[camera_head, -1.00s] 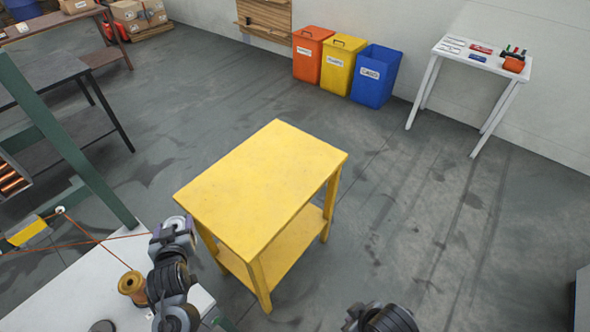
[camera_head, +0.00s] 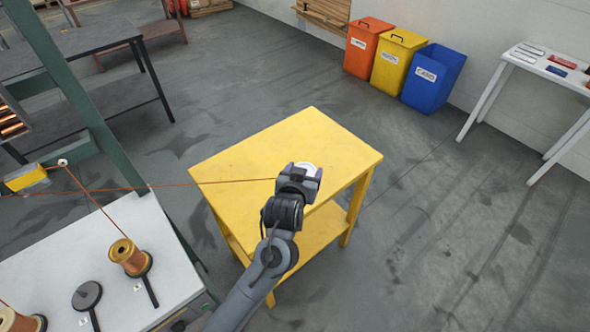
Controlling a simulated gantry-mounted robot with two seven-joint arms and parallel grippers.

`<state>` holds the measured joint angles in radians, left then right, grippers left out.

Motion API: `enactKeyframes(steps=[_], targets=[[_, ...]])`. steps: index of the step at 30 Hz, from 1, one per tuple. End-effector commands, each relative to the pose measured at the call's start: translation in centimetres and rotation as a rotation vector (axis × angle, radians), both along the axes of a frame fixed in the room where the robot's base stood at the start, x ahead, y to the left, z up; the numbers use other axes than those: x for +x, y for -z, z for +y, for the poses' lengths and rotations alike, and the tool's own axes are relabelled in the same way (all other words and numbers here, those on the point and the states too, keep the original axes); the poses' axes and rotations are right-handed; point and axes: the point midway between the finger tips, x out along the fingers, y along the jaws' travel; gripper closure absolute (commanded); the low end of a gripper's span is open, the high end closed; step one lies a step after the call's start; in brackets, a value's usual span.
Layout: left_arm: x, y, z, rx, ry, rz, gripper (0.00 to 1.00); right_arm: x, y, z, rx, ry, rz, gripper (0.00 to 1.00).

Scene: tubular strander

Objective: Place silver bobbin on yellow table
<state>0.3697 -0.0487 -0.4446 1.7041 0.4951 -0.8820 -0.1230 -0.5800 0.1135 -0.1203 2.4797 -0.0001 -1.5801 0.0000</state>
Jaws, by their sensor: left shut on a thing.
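The yellow table (camera_head: 250,150) stands in the middle of the camera_head view, its top bare apart from what my left arm covers. My left gripper (camera_head: 300,178) is over the right part of the tabletop, shut on the silver bobbin (camera_head: 309,168). Only a pale round rim of the bobbin shows past the gripper; the rest is hidden. I cannot tell whether the bobbin touches the tabletop. A thin copper wire (camera_head: 200,184) runs from the left to the gripper. My right gripper is not in view.
A white bench (camera_head: 85,255) at the lower left carries copper-wound bobbins (camera_head: 129,258) and a dark disc stand (camera_head: 87,295). A green frame post (camera_head: 65,95) rises behind it. Orange, yellow and blue bins (camera_head: 433,78) line the wall. Floor right of the table is clear.

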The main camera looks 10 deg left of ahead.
Motion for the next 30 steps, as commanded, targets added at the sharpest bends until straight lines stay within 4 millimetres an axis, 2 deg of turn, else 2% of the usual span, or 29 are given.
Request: enactKeyframes(steps=[5, 15, 19, 24, 30], targets=[[0.6, 1.2, 1.8, 0.0, -0.002, -0.005, 1.0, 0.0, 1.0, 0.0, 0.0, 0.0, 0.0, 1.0], [2.4, 4.9, 7.8, 0.001, -0.003, -0.005, 1.0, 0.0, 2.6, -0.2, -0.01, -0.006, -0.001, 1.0], [2.9, 5.8, 9.5, 0.0, -0.002, -0.007, 1.0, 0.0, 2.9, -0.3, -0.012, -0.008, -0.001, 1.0], [3.2, 6.5, 10.8, -0.001, 0.0, -0.007, 1.0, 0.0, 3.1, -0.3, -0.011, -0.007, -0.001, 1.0], [3.3, 7.0, 11.0, -0.002, 0.0, -0.007, 1.0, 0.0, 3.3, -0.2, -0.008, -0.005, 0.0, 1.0]])
